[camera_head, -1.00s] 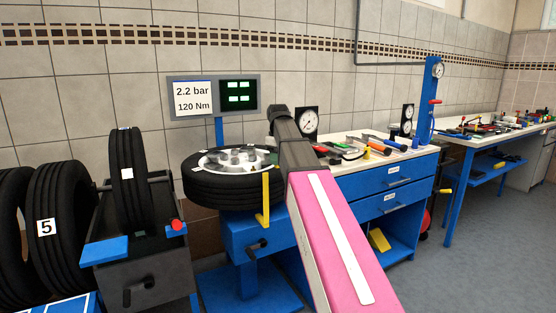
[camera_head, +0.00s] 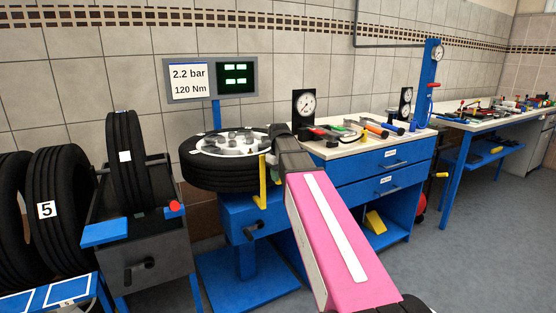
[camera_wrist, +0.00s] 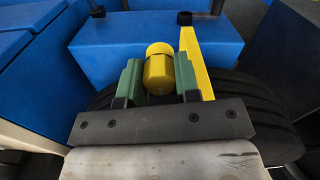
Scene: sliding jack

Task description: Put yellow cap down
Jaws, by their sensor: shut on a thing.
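The yellow cap (camera_wrist: 159,70) is a short cylinder with a rounded end, in the middle of the wrist view. My gripper (camera_wrist: 158,82) is shut on it, with a green finger on each side. In the wrist view the cap is above or in front of a black tyre (camera_wrist: 252,105), beside an upright yellow bracket (camera_wrist: 195,62); whether it touches anything I cannot tell. In the head view my dark wrist is at the right edge of the wheel (camera_head: 222,177), near the yellow bracket (camera_head: 263,182), and the cap cannot be made out.
The wheel lies flat on a blue stand (camera_head: 245,215). To its right is a workbench (camera_head: 350,150) with tools and a dial gauge (camera_head: 304,104). A grey tyre machine (camera_head: 150,250) and upright tyres (camera_head: 62,205) are at the left. A display (camera_head: 237,76) stands behind the wheel.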

